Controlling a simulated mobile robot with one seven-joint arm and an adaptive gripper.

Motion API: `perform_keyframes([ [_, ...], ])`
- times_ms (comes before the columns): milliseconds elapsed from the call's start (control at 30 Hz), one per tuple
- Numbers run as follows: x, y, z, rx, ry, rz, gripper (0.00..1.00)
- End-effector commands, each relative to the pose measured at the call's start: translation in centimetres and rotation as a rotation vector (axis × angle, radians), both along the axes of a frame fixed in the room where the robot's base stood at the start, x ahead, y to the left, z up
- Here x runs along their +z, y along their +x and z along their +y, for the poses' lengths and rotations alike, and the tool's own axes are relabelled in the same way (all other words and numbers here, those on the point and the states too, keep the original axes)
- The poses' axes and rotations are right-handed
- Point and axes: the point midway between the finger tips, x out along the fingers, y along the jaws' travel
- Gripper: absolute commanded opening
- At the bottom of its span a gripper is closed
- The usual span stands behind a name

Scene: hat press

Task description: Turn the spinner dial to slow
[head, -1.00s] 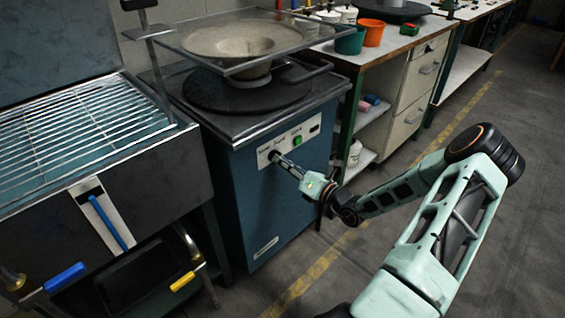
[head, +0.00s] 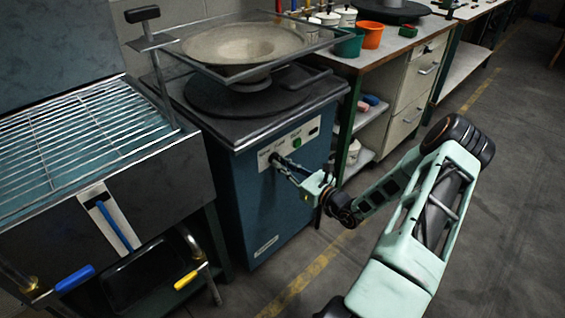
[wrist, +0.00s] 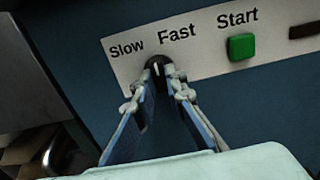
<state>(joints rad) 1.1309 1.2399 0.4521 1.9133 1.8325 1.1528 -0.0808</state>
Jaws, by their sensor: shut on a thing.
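The spinner dial (wrist: 157,68) is a small black knob with a pale mark, below the words "Slow" and "Fast" on a white label panel (wrist: 200,50). In the wrist view the mark looks roughly upright, between the two words; its exact setting is hard to tell. My gripper (wrist: 160,82) has its two fingers on either side of the dial and is shut on it. In the head view my gripper (head: 281,162) reaches the front of the blue spinner cabinet (head: 265,215), and the dial is mostly hidden behind the fingertips.
A green start button (wrist: 241,46) sits right of the dial. A felt hat form (head: 245,42) rests in a frame above the cabinet. A wire rack (head: 70,140) on a dark unit with blue and yellow handles stands left. A workbench (head: 385,60) stands right; the floor there is clear.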

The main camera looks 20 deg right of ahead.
Motion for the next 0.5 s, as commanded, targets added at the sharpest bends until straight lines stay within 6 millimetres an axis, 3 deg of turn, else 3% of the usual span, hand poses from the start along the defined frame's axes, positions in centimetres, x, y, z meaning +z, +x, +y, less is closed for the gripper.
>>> perform_keyframes([
  [500,-0.12,-0.03,-0.04,0.001,-0.44,-0.158,0.0],
])
